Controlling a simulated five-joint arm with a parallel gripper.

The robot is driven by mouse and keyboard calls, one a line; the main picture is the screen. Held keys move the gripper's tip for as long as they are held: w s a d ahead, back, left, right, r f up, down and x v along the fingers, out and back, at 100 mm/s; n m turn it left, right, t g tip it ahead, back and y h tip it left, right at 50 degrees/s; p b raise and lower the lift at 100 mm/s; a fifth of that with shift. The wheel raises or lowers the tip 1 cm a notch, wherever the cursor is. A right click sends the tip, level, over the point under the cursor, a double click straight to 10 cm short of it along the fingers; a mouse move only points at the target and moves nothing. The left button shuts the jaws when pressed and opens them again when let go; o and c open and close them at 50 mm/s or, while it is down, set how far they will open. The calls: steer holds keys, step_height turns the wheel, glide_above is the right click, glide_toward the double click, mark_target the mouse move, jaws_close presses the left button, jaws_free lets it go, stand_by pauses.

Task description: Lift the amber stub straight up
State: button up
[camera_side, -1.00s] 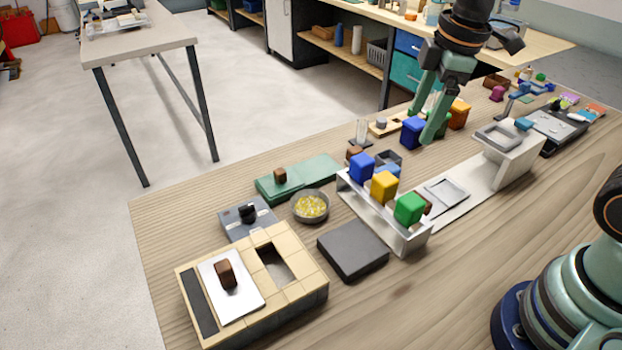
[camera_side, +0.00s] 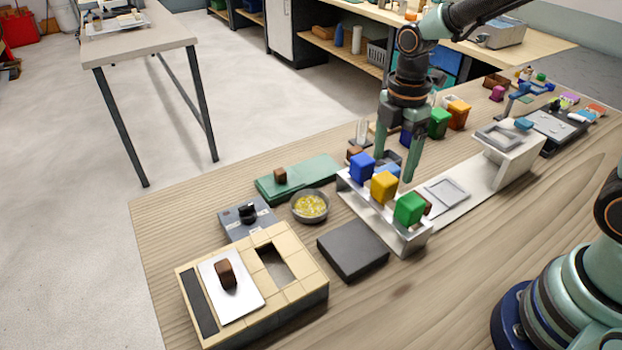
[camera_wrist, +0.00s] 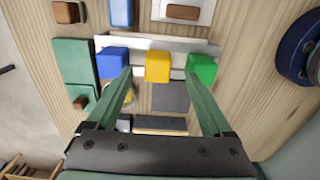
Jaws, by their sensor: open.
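The amber stub (camera_side: 384,187) is a yellow-orange block standing upright in a pale rack (camera_side: 410,240), between a blue block (camera_side: 362,168) and a green block (camera_side: 409,208). My gripper (camera_side: 395,164) is open and empty, pointing down above and slightly behind the rack in the side view. In the wrist view the amber stub (camera_wrist: 158,66) shows between my two finger ends, with the blue block (camera_wrist: 112,62) by the left finger and the green block (camera_wrist: 202,68) by the right. My fingers appear apart from the stub. Its lower part is hidden by the rack's front wall.
A dark grey slab (camera_side: 352,250) lies in front of the rack. A bowl of yellow bits (camera_side: 310,207) and a green board (camera_side: 300,178) stand to its left. A raised white stand (camera_side: 512,150) is to the right. Bare wood lies at the front right.

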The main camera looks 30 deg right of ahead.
mark_target(386, 178)
steer(key=f, duration=0.5)
steer(key=shift+w+a+f, duration=0.1)
steer(key=shift+w+a, duration=0.05)
steer(key=shift+a, duration=0.2)
jaws_close()
